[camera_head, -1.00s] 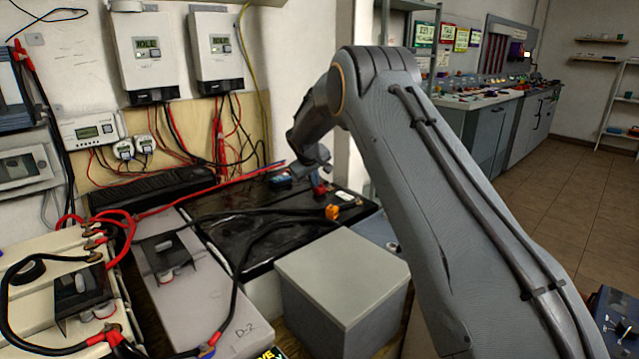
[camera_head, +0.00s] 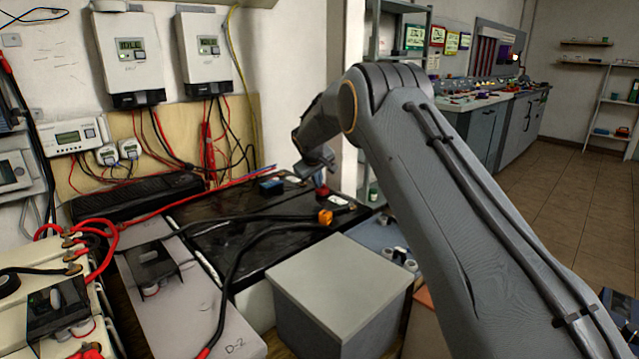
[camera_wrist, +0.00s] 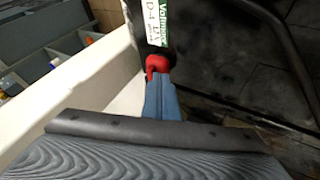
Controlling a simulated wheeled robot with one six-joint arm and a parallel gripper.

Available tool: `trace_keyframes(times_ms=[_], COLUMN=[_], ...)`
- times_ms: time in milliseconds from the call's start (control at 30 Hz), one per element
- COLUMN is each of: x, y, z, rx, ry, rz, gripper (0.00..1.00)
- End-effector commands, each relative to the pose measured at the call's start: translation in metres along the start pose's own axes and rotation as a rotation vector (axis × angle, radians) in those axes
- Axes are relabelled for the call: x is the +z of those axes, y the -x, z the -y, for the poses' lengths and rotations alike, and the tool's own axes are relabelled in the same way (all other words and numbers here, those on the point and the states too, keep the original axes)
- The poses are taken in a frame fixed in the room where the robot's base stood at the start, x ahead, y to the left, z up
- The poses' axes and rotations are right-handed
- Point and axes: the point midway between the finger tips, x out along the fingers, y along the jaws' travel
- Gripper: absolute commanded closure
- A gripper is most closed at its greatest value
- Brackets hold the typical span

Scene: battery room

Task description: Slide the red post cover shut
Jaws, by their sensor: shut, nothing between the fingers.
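The red post cover (camera_wrist: 157,62) stands at the edge of a black battery (camera_head: 232,238), beside a white and green label (camera_wrist: 158,20). In the head view it is a small red patch (camera_head: 322,190) just under my gripper (camera_head: 322,166), mostly hidden by it. In the wrist view my gripper (camera_wrist: 161,84) is shut and empty, its blue-grey fingertips against or very close to the near side of the cover. I cannot tell contact for certain. The post under the cover is hidden.
A blue cover (camera_head: 271,186) sits left of my gripper on the same battery. Black cables with an orange connector (camera_head: 325,217) cross the battery top. A grey box (camera_head: 340,285) stands in front. A pale wall or rim (camera_wrist: 80,85) runs left of the fingers.

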Motion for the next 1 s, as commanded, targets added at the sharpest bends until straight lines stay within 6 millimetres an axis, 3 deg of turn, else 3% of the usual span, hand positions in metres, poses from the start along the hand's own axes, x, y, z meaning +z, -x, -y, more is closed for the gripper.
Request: trace_keyframes(times_ms=[133,500,767,867,967,1000], x=[-0.005,-0.001,0.001,0.016,0.052,0.073], y=[0.012,0.085,0.109,0.120,0.144,0.157], z=[0.028,0.021,0.021,0.017,0.010,0.007], rx=[-0.005,-0.002,-0.004,-0.016,-0.045,-0.060], ry=[0.005,-0.001,-0.003,-0.019,-0.057,-0.079], rz=[0.002,0.006,0.010,0.032,0.080,0.107], gripper=[1.00,1.00,1.00,1.00,1.00,1.00])
